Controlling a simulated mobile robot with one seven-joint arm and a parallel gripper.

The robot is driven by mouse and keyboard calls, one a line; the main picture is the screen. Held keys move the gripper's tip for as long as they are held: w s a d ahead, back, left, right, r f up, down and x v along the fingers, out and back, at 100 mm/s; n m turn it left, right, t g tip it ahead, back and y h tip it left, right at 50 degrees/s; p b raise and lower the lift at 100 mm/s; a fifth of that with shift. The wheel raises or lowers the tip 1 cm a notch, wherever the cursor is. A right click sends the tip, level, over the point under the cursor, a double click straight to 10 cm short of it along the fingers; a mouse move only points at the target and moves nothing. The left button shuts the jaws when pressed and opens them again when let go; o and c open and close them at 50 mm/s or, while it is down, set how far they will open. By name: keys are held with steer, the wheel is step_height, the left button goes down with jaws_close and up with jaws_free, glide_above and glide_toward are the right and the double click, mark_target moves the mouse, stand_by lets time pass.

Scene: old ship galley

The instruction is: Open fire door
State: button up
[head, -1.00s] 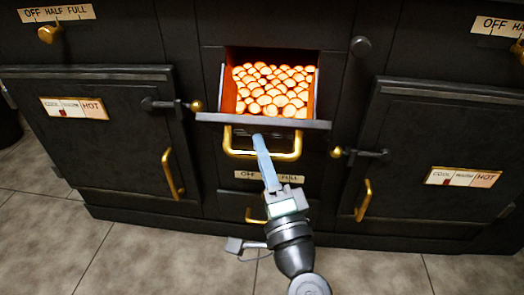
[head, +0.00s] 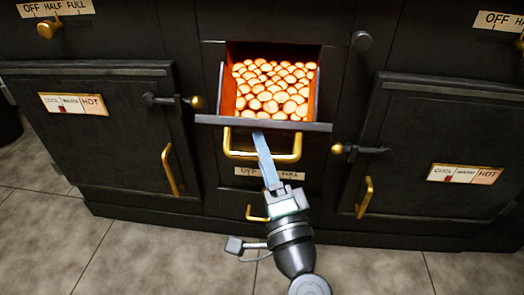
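The fire door (head: 262,126) in the middle of the black stove is tilted open toward me. Behind it the firebox shows glowing orange coals (head: 272,92). A brass handle (head: 236,153) hangs on the door's front, below its top edge. My gripper (head: 260,137) reaches up from below, with its pale blue fingers at the handle, just under the door's edge. The fingers look close together in this view. I cannot tell whether they are shut on the handle or only overlap it.
Closed oven doors stand on the left (head: 98,130) and right (head: 433,150), with brass handles and latches sticking out. A small lower brass handle (head: 251,213) is beside my wrist. The tiled floor (head: 150,262) in front is clear.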

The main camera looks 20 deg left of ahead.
steer(key=shift+r, duration=0.25)
steer(key=p+v, duration=0.2)
steer(key=v, duration=1.1)
steer(key=shift+f, duration=0.3)
